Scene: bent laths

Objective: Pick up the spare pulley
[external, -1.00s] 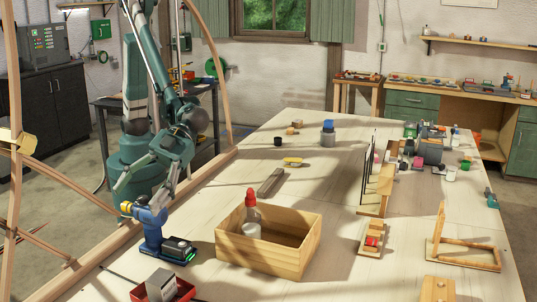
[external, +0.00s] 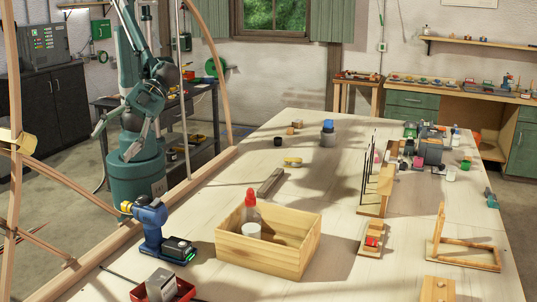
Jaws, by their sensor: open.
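My gripper (external: 120,134) is in the left part of the view, above my green base and left of the bench. Its fingers are spread and I see nothing between them. I cannot pick out the spare pulley for certain; the small parts on the bench and shelves are too small to tell. A round green disc (external: 213,67) by the back wall looks like a reel or wheel, but I cannot tell if it is a pulley.
On the pale bench (external: 335,185) stand a wooden box (external: 265,257) with a red-capped bottle (external: 250,198), a blue drill (external: 151,222), a red tray (external: 182,291) and a wooden rack (external: 375,200). Curved laths (external: 12,110) rise at left. A dark shelf unit (external: 202,130) stands behind my arm.

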